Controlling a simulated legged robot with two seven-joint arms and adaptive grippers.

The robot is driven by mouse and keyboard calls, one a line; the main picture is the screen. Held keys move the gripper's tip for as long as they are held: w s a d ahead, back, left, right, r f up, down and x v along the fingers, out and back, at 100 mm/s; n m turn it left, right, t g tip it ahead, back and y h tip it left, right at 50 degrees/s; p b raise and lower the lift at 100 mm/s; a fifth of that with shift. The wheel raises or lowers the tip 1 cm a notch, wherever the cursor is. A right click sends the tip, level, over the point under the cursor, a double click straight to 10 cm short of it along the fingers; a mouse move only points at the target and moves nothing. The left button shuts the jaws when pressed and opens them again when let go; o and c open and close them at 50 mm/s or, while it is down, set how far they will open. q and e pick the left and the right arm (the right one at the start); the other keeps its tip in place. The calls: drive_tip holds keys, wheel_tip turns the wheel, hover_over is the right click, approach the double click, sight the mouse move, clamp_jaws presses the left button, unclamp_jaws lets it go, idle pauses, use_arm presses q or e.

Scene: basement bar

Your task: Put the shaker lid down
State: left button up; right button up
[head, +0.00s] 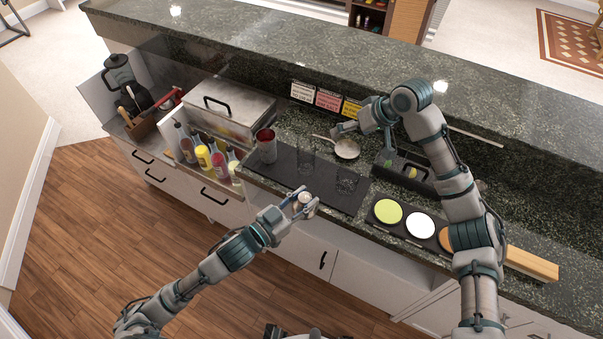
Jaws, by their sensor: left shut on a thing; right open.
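My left gripper (300,203) is shut on the small, pale metallic shaker lid (305,197). It holds the lid near the front edge of the black bar mat (278,173). I cannot tell whether the lid touches the mat. A metal shaker cup (267,147) with a reddish inside stands upright on the mat's left end. My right gripper (342,130) is open at the back of the counter, beside a round strainer (346,148). I cannot tell whether it touches the strainer.
Coloured rimming dishes (388,211) sit to the right. Several bottles (203,158) and a steel bin (228,112) are at left. A black caddy (402,172) stands behind the dishes.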

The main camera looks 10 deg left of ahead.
drive_tip(key=s+a+r+n+g+h, duration=0.2)
drive_tip(key=s+a+n, duration=0.1)
drive_tip(key=s+a, duration=0.5)
use_arm(q)
drive_tip(key=shift+a, duration=0.2)
use_arm(e)
drive_tip(key=n+g+h, duration=0.1)
drive_tip(key=n+h, duration=0.2)
drive_tip(key=h, duration=0.1)
approach(301, 203)
drive_tip(key=shift+w+a+f, duration=0.2)
drive_tip(key=shift+w+f, duration=0.1)
drive_tip(key=shift+w, duration=0.25)
drive_tip(key=shift+w+a+f, duration=0.15)
drive_tip(key=shift+w+f, duration=0.2)
drive_tip(key=shift+w, duration=0.25)
drive_tip(key=shift+s+f, duration=0.15)
drive_tip(key=shift+f, duration=0.15)
wheel_tip(301, 203, down, 11)
drive_tip(key=shift+d+f, duration=0.1)
drive_tip(key=shift+f, duration=0.15)
use_arm(q)
drive_tip(key=shift+d, duration=0.1)
